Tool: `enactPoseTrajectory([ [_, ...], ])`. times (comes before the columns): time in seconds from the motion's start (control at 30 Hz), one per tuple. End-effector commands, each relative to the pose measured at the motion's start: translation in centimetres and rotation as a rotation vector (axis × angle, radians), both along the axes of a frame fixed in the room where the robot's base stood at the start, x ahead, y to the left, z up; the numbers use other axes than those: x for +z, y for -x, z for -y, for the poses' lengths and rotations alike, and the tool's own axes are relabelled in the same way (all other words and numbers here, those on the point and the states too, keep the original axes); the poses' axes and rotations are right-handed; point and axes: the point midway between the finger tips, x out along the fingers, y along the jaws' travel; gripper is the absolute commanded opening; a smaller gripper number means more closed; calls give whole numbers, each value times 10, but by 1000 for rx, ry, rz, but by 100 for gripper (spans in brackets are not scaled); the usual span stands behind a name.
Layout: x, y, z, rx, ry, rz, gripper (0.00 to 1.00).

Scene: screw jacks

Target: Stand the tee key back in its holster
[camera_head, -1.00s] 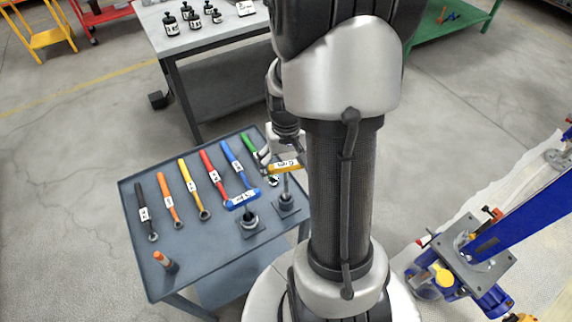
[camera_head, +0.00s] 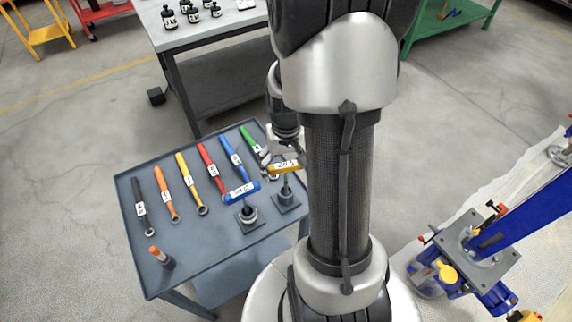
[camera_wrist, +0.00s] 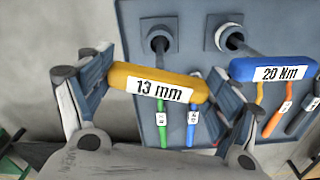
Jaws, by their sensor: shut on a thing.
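The tee key with a yellow handle marked 13 mm (camera_wrist: 160,84) is between the fingers of my gripper (camera_wrist: 165,98); the handle also shows in the head view (camera_head: 284,168). My gripper is shut on the handle, with a finger at each end. The key's shaft points down at a grey holster (camera_wrist: 176,18) on the tool cart. The shaft's lower end seems to be at or in the socket; how deep it sits I cannot tell. In the head view the holster's base (camera_head: 290,206) shows under the key.
A blue tee key marked 20 Nm (camera_head: 241,191) stands in the neighbouring holster (camera_head: 246,229), close to my gripper. Several coloured wrenches lie on the grey cart (camera_head: 205,245). An orange-topped post (camera_head: 159,256) stands near its front left. A blue machine (camera_head: 470,250) is at right.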

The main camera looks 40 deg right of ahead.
Motion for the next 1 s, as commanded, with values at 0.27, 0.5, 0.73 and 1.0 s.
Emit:
enactPoseTrajectory([
  [0.27, -13, 0, 0, 0, 0, 0, 40],
  [0.5, -17, 0, 0, 0, 1, 1, 40],
  [0.73, -16, 0, 0, 0, 1, 1, 87],
  [1.0, -16, 0, 0, 0, 1, 1, 100],
])
